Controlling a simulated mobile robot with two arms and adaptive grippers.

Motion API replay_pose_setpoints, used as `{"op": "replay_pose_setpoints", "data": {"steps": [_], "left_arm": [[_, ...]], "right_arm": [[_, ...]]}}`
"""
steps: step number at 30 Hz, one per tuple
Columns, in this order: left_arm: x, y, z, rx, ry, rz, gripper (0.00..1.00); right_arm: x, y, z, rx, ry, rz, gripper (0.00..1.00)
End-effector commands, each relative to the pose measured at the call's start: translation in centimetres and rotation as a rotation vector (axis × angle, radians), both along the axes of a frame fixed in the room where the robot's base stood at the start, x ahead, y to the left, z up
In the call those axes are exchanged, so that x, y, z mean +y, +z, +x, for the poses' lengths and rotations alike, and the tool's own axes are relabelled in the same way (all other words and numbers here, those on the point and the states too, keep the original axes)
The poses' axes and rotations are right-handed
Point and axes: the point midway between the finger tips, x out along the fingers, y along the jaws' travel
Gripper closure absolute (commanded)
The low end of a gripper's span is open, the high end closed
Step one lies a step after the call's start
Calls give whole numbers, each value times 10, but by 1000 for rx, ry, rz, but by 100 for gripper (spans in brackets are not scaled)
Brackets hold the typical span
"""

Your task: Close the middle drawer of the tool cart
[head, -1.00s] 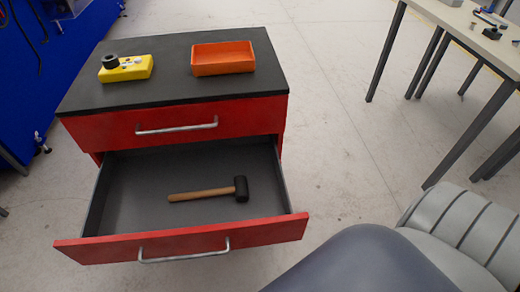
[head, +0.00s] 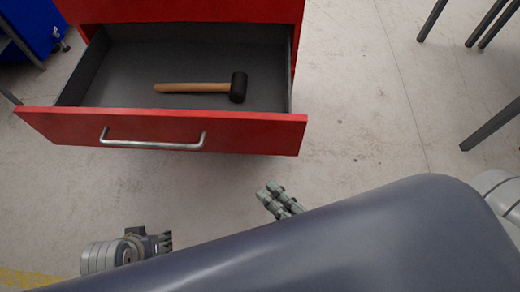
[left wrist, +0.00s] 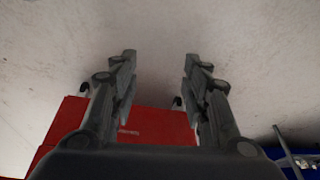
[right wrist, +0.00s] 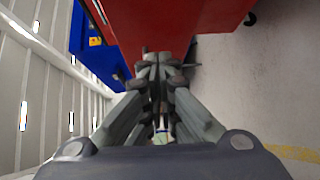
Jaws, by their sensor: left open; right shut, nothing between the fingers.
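The red tool cart's middle drawer (head: 50,124) stands pulled out in the head view, its silver handle (head: 150,144) across the front. A mallet (head: 190,87) with a wooden handle and black head lies inside. My right gripper (head: 270,192) is shut and empty, below and apart from the drawer front's right end. My left gripper (head: 167,241) is below the drawer front, apart from it; the left wrist view shows its fingers (left wrist: 158,68) open and empty with red cart surface behind. The right wrist view shows shut fingers (right wrist: 160,65) beneath a red surface (right wrist: 155,20).
Blue equipment (head: 28,25) stands left of the cart. Dark table legs (head: 490,125) stand at the right. The pale floor (head: 370,110) between the cart and these legs is clear. The cart's top is out of view.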

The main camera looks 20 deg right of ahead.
Motion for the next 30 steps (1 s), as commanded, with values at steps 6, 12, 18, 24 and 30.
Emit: {"op": "replay_pose_setpoints", "data": {"steps": [6,12,18,24,30], "left_arm": [[2,15,-7,-9,1,0,57],[0,1,-1,1,0,1,57],[-1,-31,5,19,-2,1,57],[-2,-65,8,35,-5,2,57],[-3,-97,6,52,-8,2,57]], "right_arm": [[8,40,-7,-89,27,41,100],[18,45,15,-96,24,44,100],[30,45,41,-95,24,43,100],[41,45,63,-93,26,44,100],[50,44,83,-92,26,42,100]]}}
